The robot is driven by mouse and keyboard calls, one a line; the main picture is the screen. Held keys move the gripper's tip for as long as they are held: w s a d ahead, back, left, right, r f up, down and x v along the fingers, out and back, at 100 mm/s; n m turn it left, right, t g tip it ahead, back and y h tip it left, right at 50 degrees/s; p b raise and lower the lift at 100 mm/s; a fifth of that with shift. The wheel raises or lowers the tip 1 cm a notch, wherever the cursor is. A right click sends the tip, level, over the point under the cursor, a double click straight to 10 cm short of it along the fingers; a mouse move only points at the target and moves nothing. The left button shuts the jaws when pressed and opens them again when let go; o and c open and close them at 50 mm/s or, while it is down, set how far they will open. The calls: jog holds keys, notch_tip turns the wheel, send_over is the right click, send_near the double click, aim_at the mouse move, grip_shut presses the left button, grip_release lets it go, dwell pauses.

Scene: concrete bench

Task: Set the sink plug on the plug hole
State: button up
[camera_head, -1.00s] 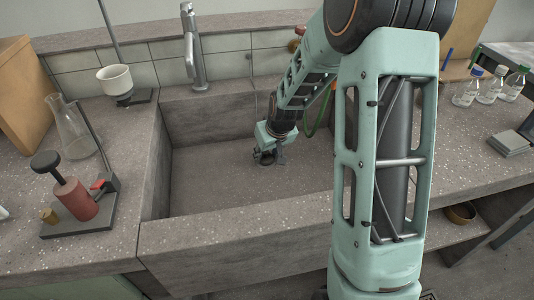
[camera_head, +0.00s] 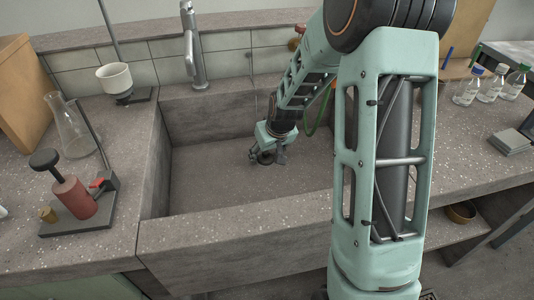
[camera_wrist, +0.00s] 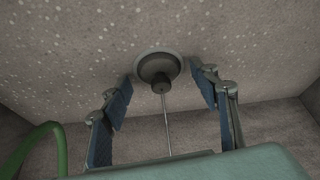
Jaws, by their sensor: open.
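The sink plug (camera_wrist: 160,68) is a dark round disc with a small knob and a thin chain or cord running from it. In the wrist view it sits within the pale ring of the plug hole (camera_wrist: 139,63) on the sink floor. My gripper (camera_wrist: 162,84) is open, with a blue-padded finger on either side of the plug and visible gaps between them. In the head view my gripper (camera_head: 268,156) is low in the basin, near its back wall. The plug and hole are too small and partly covered there to make out clearly.
The concrete sink basin (camera_head: 215,190) has high walls around my gripper. A tap (camera_head: 193,50) stands behind it. A green hose (camera_wrist: 38,150) hangs close to my wrist. A flask (camera_head: 72,130) and a red device (camera_head: 75,198) stand on the left counter, bottles (camera_head: 491,88) on the right.

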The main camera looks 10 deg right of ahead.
jog(key=a+v, duration=0.1)
jog(key=v, duration=1.1)
jog(key=shift+d, duration=0.4)
